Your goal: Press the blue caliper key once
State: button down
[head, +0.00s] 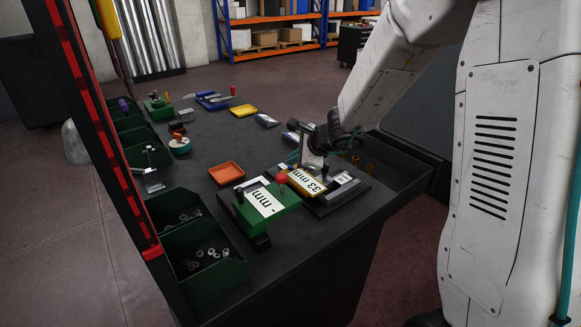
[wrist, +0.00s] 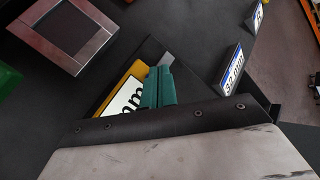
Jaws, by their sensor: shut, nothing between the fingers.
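A yellow-framed gauge plate (head: 307,182) reading "33 mm" lies on a dark fixture at the table's near right edge in the head view. Part of this plate also shows in the wrist view (wrist: 127,97), with "mm" visible. My gripper (wrist: 160,73) is shut and empty; its teal fingers hang over the plate's right part and cover some of it. I cannot tell whether the fingertips touch anything. No blue caliper key can be made out for certain; my arm and gripper hide part of the fixture.
A green fixture (head: 267,207) with a "- mm" plate and a red knob (head: 281,178) stands close left of the yellow plate. An orange tray (head: 226,173) lies farther left. Green bins (head: 200,253) line the left edge. In the wrist view, a blue-edged label (wrist: 233,66) lies to the right.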

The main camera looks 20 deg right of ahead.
aim_at(294, 171)
jog(key=shift+f, duration=0.4)
dwell(0.3)
jog(key=shift+r, duration=0.85)
jog(key=shift+r, duration=0.1)
jog(key=shift+r, duration=2.4)
